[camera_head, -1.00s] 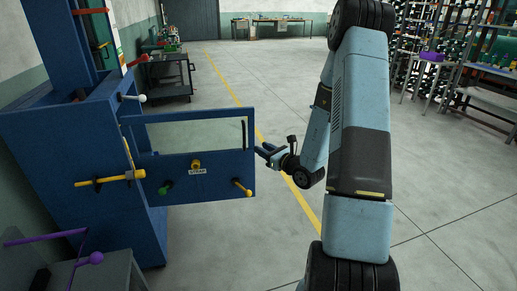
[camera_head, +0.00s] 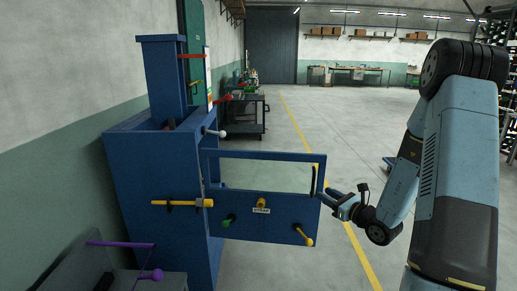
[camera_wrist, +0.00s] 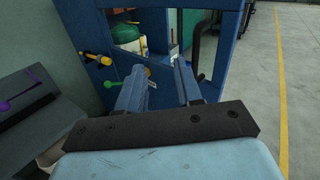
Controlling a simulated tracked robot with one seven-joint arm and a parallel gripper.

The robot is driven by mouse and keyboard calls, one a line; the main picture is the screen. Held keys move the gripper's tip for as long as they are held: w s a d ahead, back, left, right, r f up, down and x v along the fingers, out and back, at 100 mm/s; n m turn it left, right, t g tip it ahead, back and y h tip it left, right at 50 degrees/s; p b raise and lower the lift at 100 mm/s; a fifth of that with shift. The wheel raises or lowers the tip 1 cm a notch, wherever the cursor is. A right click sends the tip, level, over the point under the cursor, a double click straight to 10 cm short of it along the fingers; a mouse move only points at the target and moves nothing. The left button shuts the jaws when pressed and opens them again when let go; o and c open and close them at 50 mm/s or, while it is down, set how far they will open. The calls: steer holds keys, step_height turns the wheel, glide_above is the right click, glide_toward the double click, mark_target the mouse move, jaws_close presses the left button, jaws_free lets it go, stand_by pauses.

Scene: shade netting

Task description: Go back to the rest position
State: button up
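My arm reaches in from the right in the head view. My gripper (camera_head: 333,198) is beside the right edge of the open blue panel door (camera_head: 232,226), close to its black upright handle (camera_head: 313,180). In the wrist view my gripper (camera_wrist: 160,70) has its two fingers apart with nothing held between them. The blue door frame (camera_wrist: 219,70) and the black handle (camera_wrist: 197,45) stand beyond the fingers. Whether a finger touches the door cannot be told.
The blue cabinet (camera_head: 150,210) carries yellow, white and red levers. A grey bench with a purple lever (camera_head: 150,275) stands at lower left. A dark cart (camera_head: 250,118) stands behind the cabinet. The floor beyond the yellow line (camera_head: 322,160) is largely clear.

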steer(key=s+a+r+n+g+y, duration=0.2)
steer(key=s+a+r+n+g, duration=1.1)
steer(key=s+a+n, duration=0.3)
steer(key=s+d+r+n+t+h, duration=0.1)
steer(key=s+d+r+n+h, duration=0.3)
steer(key=s+d+n+h, duration=0.2)
steer(key=s+d+r+n+t+h, duration=0.2)
steer(key=s+d+r+n+h, duration=0.3)
steer(key=s, duration=0.4)
steer(key=shift+s+d+n+t+h, duration=0.3)
steer(key=shift+s+d+n+h, duration=0.15)
steer(key=shift+n, duration=0.25)
steer(key=shift+w+r, duration=0.1)
